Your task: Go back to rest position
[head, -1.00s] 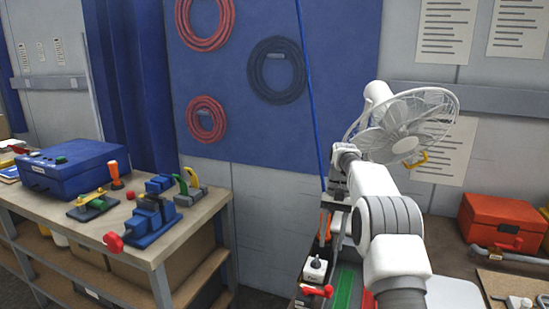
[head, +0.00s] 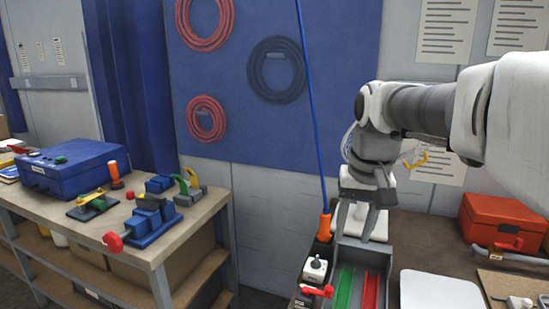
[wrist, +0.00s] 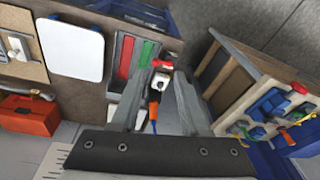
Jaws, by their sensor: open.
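My gripper (head: 358,226) hangs fingers-down behind the grey tray with coloured strips (head: 340,262), with my arm reaching in from the right. Its fingers are apart and nothing shows held between them. In the wrist view, my gripper (wrist: 155,72) shows its two grey fingers spread. The small white block with a red handle (wrist: 162,72) and an orange-handled blue cord (wrist: 154,108) appear between them in the picture, seen beyond the fingers. In the head view the orange handle (head: 324,228) hangs just left of my gripper.
A red toolbox (head: 503,222) and a white board (head: 440,292) are on the right. A workbench (head: 150,250) on the left carries a blue box (head: 72,166) and several clamps. Coiled cables hang on the blue wall panel (head: 235,100).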

